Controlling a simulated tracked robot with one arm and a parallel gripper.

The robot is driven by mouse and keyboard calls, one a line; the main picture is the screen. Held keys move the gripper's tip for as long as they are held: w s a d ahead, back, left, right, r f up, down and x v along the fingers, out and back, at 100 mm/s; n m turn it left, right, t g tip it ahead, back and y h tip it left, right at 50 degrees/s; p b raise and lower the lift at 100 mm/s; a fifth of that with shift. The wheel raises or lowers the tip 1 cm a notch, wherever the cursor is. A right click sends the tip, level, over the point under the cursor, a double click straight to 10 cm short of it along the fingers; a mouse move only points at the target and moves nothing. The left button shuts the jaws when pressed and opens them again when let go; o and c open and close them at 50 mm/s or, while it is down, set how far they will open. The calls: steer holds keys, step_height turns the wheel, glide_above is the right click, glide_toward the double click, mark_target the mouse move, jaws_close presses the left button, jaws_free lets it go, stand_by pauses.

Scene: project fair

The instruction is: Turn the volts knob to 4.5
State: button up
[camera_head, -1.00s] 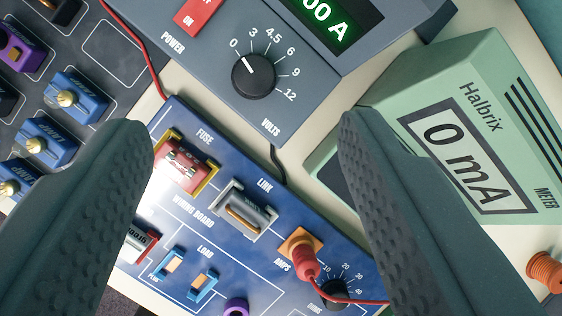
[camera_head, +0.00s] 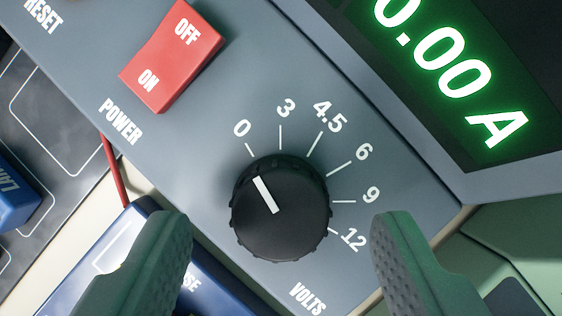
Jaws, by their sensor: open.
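The black volts knob (camera_head: 290,226) sits on the grey power supply panel (camera_head: 225,120), with a ribbed rim and a white pointer line. The pointer aims up and left at the 0 mark. The 4.5 mark (camera_head: 328,117) is up and right of the knob, between 3 and 6. My gripper (camera_head: 280,225) is open. One finger is left of the knob and the other right, with a clear gap on each side in the picture. I cannot tell how far the fingertips are from the panel.
A red power switch (camera_head: 172,55) marked OFF and ON is up and left of the knob. A green-lit display (camera_head: 450,75) showing amps is at upper right. The blue wiring board (camera_head: 75,270) is at lower left, and part of the pale green meter (camera_head: 500,250) is at lower right.

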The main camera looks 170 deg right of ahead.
mark_target(281, 212)
steer(key=shift+x, duration=1.05)
